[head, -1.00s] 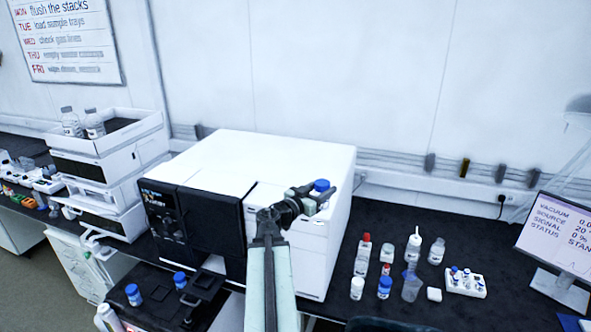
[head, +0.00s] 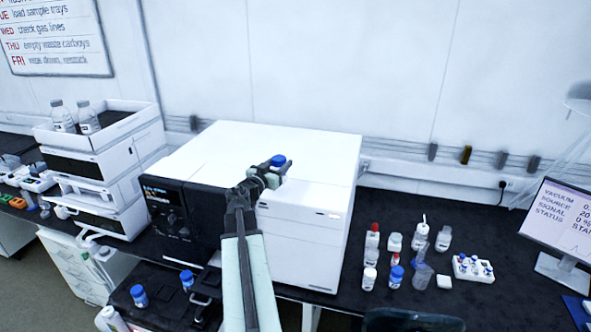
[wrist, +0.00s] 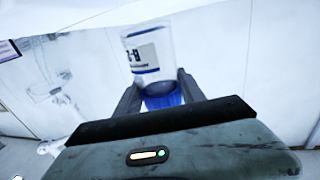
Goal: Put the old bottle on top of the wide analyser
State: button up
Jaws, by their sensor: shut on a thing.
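My gripper (head: 271,177) is shut on a blue-capped bottle and holds it over or in front of the top of the wide white analyser (head: 285,148). In the head view only the bottle's blue cap (head: 278,160) shows clearly; the gripper hides the rest. In the wrist view the bottle (wrist: 146,52) has a pale body, a dark-printed label and a blue band, and sits between the two fingers (wrist: 160,98). I cannot tell whether its base touches the analyser. The analyser's visible top is otherwise bare, and its left front is a dark panel (head: 170,212).
Several bottles and vials (head: 397,275) stand on the dark bench right of the analyser, with a white vial rack (head: 472,270) and a monitor (head: 565,222). Stacked white modules (head: 100,170) with two clear bottles on top stand left. Two blue-capped bottles (head: 139,297) stand low in front.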

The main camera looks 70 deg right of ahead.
jog(key=d+f+b, duration=0.1)
jog(key=d, duration=0.1)
jog(key=s+d+f+b, duration=0.1)
jog(key=d+f+b, duration=0.2)
jog(key=d, duration=0.2)
jog(key=shift+s+f, duration=0.3)
jog(key=shift+s, duration=0.1)
jog(key=shift+r, duration=0.25)
jog(key=shift+f, duration=0.15)
jog(key=o, duration=1.5)
jog(key=shift+c, duration=0.2)
jog(key=shift+a+r, duration=0.1)
jog(key=shift+r, duration=0.2)
jog(key=a, duration=0.4)
jog(key=w+a, duration=0.1)
jog(key=a, duration=0.6)
jog(key=shift+w+a+f, duration=0.15)
jog(key=shift+w+a, duration=0.15)
jog(key=shift+a, duration=0.1)
